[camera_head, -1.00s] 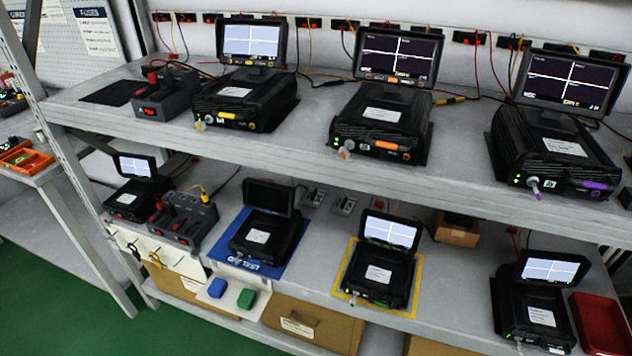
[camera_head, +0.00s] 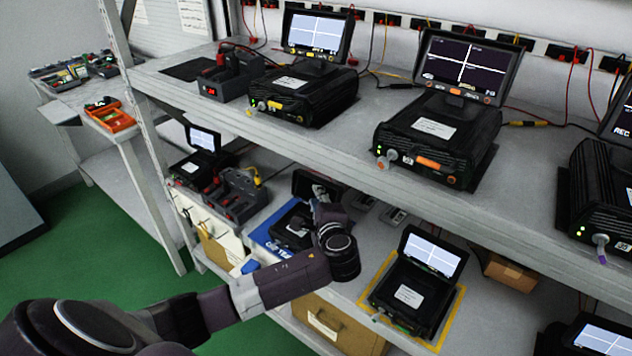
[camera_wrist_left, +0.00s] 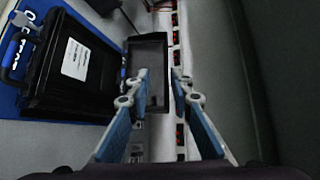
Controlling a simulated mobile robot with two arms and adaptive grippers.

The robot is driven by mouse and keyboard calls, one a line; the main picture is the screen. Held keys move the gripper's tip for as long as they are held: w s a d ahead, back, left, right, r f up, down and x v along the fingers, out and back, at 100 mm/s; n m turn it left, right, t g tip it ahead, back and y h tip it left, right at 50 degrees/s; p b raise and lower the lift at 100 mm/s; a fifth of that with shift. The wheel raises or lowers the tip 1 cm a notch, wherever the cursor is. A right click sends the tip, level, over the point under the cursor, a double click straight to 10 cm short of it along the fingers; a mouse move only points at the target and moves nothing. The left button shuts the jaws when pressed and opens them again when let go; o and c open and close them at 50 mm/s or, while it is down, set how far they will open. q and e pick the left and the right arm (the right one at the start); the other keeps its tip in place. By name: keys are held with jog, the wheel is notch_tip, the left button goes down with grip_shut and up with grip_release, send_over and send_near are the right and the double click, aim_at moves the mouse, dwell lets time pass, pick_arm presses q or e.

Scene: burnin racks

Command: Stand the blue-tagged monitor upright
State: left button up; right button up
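The monitor (camera_head: 302,183) with a dark screen stands behind a black unit (camera_head: 290,228) on the blue mat (camera_head: 262,237) of the lower shelf. Its screen is partly hidden by my left gripper (camera_head: 324,196), and its exact tilt is hard to read. In the left wrist view the dark monitor frame (camera_wrist_left: 148,50) lies ahead of the fingertips, and the left finger overlaps it. My left gripper (camera_wrist_left: 159,74) is open, with a gap between its blue-padded fingers. I cannot tell whether a finger touches the monitor. My right gripper is not in view.
The upper shelf (camera_head: 330,141) overhangs the lower one and carries several units with lit monitors. A unit on a yellow-bordered mat (camera_head: 447,318) stands to the right. A dark grey device (camera_head: 238,196) with red parts stands to the left.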

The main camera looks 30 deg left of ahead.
aim_at(310, 178)
pick_arm(q)
jog(key=shift+r+x, duration=0.2)
jog(key=shift+x, duration=1.15)
jog(key=shift+r+x, duration=0.25)
jog(key=shift+x, duration=1.15)
jog(key=shift+r+x, duration=0.2)
jog(key=shift+x, duration=1.15)
jog(key=shift+w+a, duration=0.1)
jog(key=shift+a, duration=0.1)
jog(key=shift+c, duration=0.2)
grip_shut()
